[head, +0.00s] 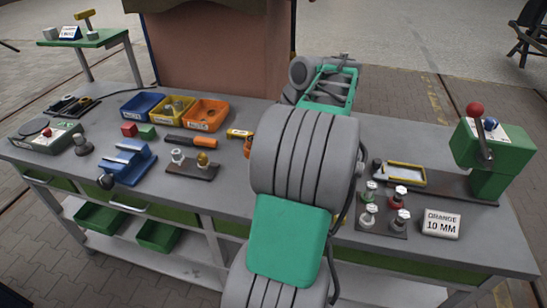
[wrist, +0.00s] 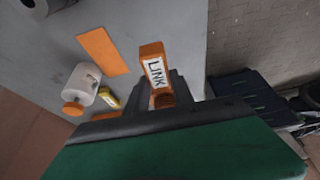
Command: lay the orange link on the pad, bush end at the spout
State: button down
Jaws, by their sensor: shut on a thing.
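The orange link (wrist: 154,66), with a white label reading LINK, is in the wrist view. My gripper (wrist: 162,90) is shut on it near its lower end, where a ribbed orange part sits between the dark jaws. The link's other end sticks out past the jaws. In the head view my own arm hides the gripper and the link. A flat orange rectangle (wrist: 103,51) lies on the grey surface in the wrist view, left of the link; I cannot tell whether it is the pad. I cannot make out the spout for certain.
A white cylinder (wrist: 81,84) and a yellow block (wrist: 110,99) are left of the link. On the bench stand blue (head: 142,106), yellow (head: 168,112) and orange (head: 205,117) bins, a yellow-rimmed tray (head: 424,180), several knobbed pieces and a green lever machine (head: 490,158).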

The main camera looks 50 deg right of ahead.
jog(key=shift+s+d+r, duration=0.1)
jog(key=shift+s+d, duration=1.05)
jog(key=shift+s, duration=0.1)
jog(key=w+d+f+p, duration=0.1)
jog(key=w+d+f, duration=0.3)
jog(key=d, duration=0.1)
jog(key=w+d+f+p, duration=0.2)
jog(key=w+d+f, duration=0.3)
jog(key=shift+w+f+p, duration=0.1)
jog(key=shift+f+p, duration=0.2)
notch_tip(320, 180, down, 3)
jog(key=shift+r, duration=0.15)
jog(key=shift+d+f, duration=0.1)
jog(key=shift+f, duration=0.2)
jog(key=shift+f, duration=0.1)
jog(key=c, duration=1.1)
grip_release()
jog(key=shift+f, duration=0.1)
